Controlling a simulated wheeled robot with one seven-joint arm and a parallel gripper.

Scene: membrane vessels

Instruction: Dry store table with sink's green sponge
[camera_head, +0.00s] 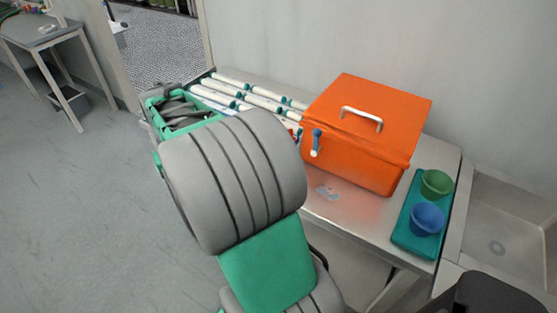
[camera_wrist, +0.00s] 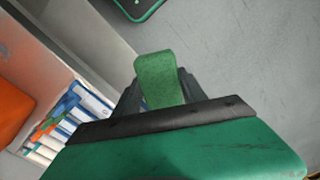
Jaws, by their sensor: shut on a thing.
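My gripper (camera_wrist: 158,88) is shut on a green sponge (camera_wrist: 156,75), whose flat top stands out between the fingers in the wrist view. In the head view my grey and green arm covers the gripper and the sponge. The steel table (camera_head: 345,212) runs along the wall, and a wet patch (camera_head: 328,192) shows on its bare top in front of the orange box. A sink (camera_head: 505,240) adjoins the table at the right.
A large orange box (camera_head: 365,135) with a white handle stands on the table. White tubes (camera_head: 250,92) lie to its left, beside a green crate (camera_head: 185,108). A teal tray (camera_head: 412,240) holds a green cup (camera_head: 436,184) and a blue cup (camera_head: 427,219). Open floor lies left.

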